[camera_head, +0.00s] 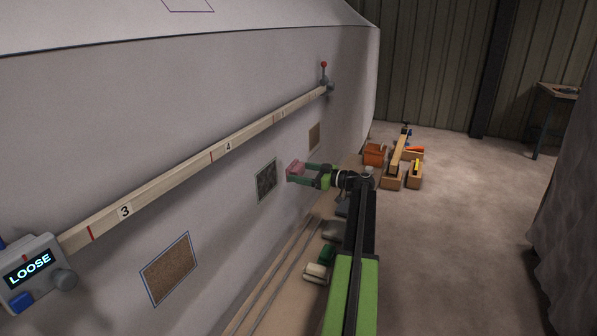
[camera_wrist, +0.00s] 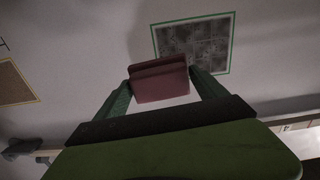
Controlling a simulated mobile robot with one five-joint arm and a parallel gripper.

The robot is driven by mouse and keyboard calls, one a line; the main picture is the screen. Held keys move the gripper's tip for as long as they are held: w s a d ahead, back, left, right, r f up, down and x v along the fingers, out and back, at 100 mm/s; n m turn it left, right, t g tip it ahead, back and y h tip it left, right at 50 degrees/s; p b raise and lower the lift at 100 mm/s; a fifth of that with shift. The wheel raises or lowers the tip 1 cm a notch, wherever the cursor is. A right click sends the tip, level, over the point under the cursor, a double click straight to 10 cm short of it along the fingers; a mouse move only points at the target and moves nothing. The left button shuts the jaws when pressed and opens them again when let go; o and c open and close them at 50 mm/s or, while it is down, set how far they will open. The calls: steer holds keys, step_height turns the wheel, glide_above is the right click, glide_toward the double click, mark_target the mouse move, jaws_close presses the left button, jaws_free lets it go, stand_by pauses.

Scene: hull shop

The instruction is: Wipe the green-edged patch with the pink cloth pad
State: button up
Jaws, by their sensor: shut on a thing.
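The green-edged patch (camera_head: 266,181) is a dark, smudged square on the grey hull wall in the head view. It also shows in the wrist view (camera_wrist: 194,48), beyond the pad and a little to its right. My gripper (camera_head: 297,171) is shut on the pink cloth pad (camera_head: 294,167), which sits between the green fingers. In the wrist view the pad (camera_wrist: 160,80) overlaps the patch's lower left part in the picture. In the head view the pad is just right of the patch. I cannot tell whether it touches the wall.
A blue-edged brown patch (camera_head: 170,268) and another brown patch (camera_head: 314,136) lie on the same wall. A numbered wooden rail (camera_head: 190,170) runs above, with a box reading LOOSE (camera_head: 33,275). Below lies a ledge with blocks (camera_head: 318,270). Wooden crates (camera_head: 392,180) stand behind on open floor.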

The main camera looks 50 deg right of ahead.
steer(key=shift+v, duration=2.5)
steer(key=v, duration=0.4)
